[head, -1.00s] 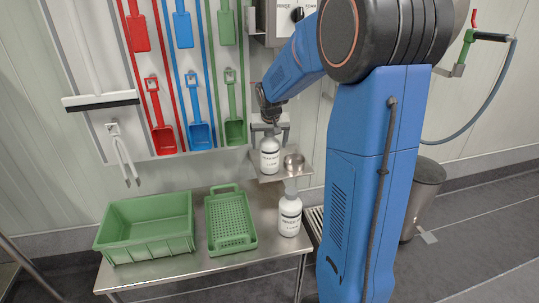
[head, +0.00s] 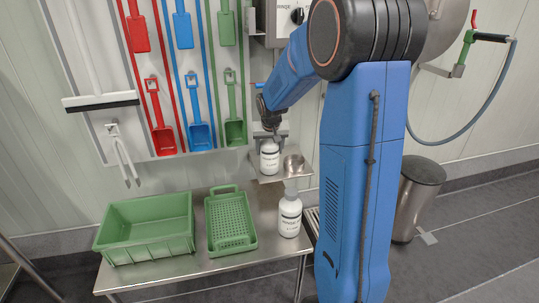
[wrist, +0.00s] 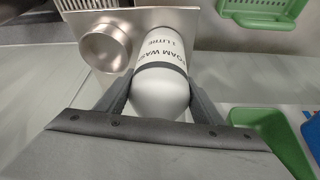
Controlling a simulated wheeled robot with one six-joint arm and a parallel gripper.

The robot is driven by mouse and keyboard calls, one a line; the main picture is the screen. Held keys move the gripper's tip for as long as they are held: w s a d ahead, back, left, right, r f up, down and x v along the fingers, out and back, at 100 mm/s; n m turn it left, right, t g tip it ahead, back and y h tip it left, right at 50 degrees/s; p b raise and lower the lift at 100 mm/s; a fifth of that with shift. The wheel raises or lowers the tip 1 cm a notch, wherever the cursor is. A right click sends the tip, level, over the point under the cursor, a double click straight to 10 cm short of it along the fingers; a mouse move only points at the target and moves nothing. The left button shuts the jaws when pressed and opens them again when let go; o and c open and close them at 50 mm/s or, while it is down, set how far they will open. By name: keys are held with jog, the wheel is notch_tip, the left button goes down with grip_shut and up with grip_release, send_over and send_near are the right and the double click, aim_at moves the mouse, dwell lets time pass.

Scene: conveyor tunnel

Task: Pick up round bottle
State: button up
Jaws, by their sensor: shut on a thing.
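The round bottle is white with a dark band and black "FOAM WASH 1 LITRE" lettering. In the head view the bottle (head: 269,158) stands upright at the small wall shelf (head: 285,178). My gripper (head: 268,134) comes down on its upper part from above. In the wrist view the bottle (wrist: 161,72) lies between the two fingers of my gripper (wrist: 160,98), which are shut on it. I cannot tell whether its base still touches the shelf. A second white bottle (head: 290,214), labelled as a rinse, stands on the steel table below.
A steel cup (head: 293,163) is close beside the held bottle on its right; it also shows in the wrist view (wrist: 104,47). A green crate (head: 146,229) and green perforated basket (head: 230,220) stand on the steel table (head: 190,270). Tools hang behind.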

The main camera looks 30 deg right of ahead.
jog(key=shift+r, duration=0.1)
jog(key=shift+r, duration=1.25)
jog(key=s+a, duration=0.2)
jog(key=a, duration=0.6)
jog(key=s+a, duration=0.3)
jog(key=a, duration=0.6)
jog(key=shift+s+r, duration=0.2)
jog(key=shift+r, duration=0.25)
jog(key=shift+a, duration=0.1)
jog(key=o, duration=1.4)
jog(key=c, duration=1)
jog(key=shift+c, duration=0.2)
